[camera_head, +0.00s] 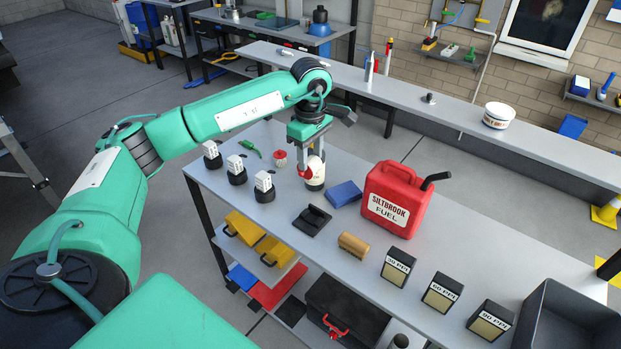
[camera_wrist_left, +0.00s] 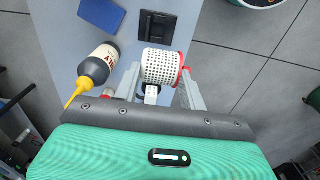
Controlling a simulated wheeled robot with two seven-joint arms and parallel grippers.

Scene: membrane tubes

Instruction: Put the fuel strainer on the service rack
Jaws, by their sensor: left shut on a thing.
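The fuel strainer appears to be the white perforated cylinder with a red rim (camera_wrist_left: 160,66) in the left wrist view. My left gripper (camera_wrist_left: 162,88) is shut on it, one finger on each side. In the head view my left gripper (camera_head: 309,163) points down over the table, and only a little red and white shows between its fingers. A dark bottle with a cream label and yellow nozzle (camera_wrist_left: 98,64) is close beside it in the wrist view. No rack is labelled, so I cannot tell which is the service rack. My right gripper is not in view.
On the table (camera_head: 440,225) are a blue block (camera_head: 343,194), a black stand (camera_head: 312,219), a red fuel can (camera_head: 397,200), a tan cylinder (camera_head: 353,244) and three labelled boxes (camera_head: 441,293). A grey bin (camera_head: 570,320) is at the right end. A long bench (camera_head: 450,108) stands behind.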

